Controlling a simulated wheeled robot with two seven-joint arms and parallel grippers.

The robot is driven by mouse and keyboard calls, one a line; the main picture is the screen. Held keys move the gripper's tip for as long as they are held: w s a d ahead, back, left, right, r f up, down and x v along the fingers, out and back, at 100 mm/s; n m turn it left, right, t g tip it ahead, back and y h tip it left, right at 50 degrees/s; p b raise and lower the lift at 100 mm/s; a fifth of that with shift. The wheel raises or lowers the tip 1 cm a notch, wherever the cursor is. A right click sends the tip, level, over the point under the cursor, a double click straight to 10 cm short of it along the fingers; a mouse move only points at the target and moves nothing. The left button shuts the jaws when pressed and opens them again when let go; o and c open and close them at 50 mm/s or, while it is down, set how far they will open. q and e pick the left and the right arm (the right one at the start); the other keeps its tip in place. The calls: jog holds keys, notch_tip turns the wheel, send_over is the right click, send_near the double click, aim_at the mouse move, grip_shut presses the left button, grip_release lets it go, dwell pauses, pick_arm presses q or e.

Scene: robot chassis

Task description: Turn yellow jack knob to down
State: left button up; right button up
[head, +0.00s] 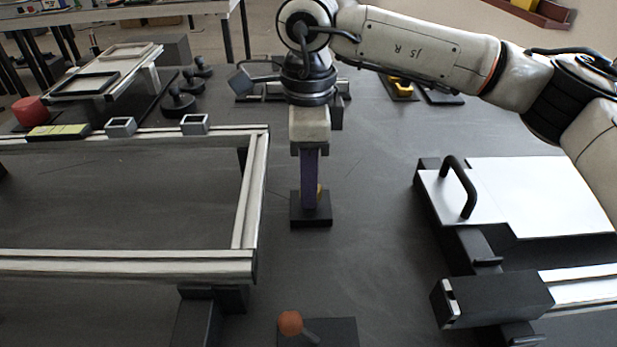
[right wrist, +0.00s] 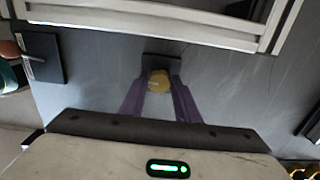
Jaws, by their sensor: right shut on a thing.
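A yellow knob (right wrist: 158,82) sits on a small black base (right wrist: 162,61) in the right wrist view. My right gripper (head: 310,195) points straight down over the black base (head: 310,222) in the head view. Its purple fingers stand on both sides of the knob and are shut on it. The direction the knob is turned cannot be told. My left gripper is not in view.
An aluminium frame (head: 250,190) stands close to the left. A white plate with a black handle (head: 460,187) lies to the right. An orange ball lever (head: 290,322) is at the front. Another yellow knob (head: 403,88) sits farther back. The dark tabletop around the base is clear.

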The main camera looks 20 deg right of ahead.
dwell(0.5)
jog(key=o, duration=1)
jog(key=shift+o, duration=0.2)
notch_tip(320, 180, up, 10)
jog(key=p, duration=0.1)
jog(key=shift+r, duration=0.2)
